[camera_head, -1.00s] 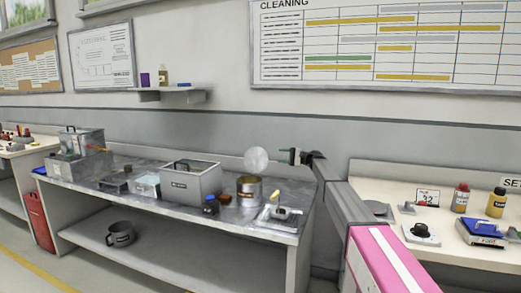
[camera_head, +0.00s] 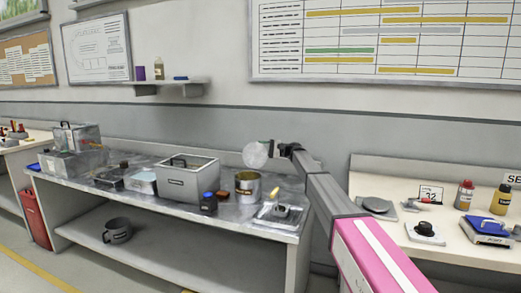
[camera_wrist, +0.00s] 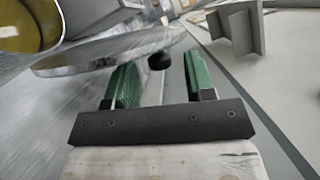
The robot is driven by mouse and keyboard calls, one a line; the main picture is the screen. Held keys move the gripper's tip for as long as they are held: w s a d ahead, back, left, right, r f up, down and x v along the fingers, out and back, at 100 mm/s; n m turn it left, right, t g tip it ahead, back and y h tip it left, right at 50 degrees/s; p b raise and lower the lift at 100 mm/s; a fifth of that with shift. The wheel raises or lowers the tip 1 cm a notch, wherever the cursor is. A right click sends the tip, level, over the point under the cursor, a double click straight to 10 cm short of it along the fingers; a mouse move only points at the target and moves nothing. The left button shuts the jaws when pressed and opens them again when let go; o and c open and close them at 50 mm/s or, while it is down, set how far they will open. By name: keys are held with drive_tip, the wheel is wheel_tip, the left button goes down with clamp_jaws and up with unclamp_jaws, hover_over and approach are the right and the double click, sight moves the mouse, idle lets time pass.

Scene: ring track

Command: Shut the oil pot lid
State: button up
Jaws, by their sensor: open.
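The oil pot (camera_head: 247,187) is a round metal can with a yellowish band, standing on the grey bench; its open rim and yellow inside show at top left of the wrist view (camera_wrist: 32,28). Its lid (camera_head: 255,155) is a round pale disc standing raised above the pot; it shows nearly edge-on in the wrist view (camera_wrist: 100,55). A black knob (camera_wrist: 159,62) is on the lid's near side. My gripper (camera_wrist: 160,72) has green fingers, open, one on each side of the knob. In the head view my gripper (camera_head: 274,148) is just right of the lid. Finger contact cannot be told.
A grey lidded box (camera_head: 188,180), a blue-capped bottle (camera_head: 208,203) and a brown block (camera_head: 222,196) stand left of the pot. A plate with a yellow-handled tool (camera_head: 278,208) lies to its right. A cream bench (camera_head: 450,245) stands at the right.

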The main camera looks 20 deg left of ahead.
drive_tip(key=shift+s+a, duration=0.15)
drive_tip(key=shift+a, duration=0.2)
clamp_jaws()
drive_tip(key=shift+s+r, duration=0.1)
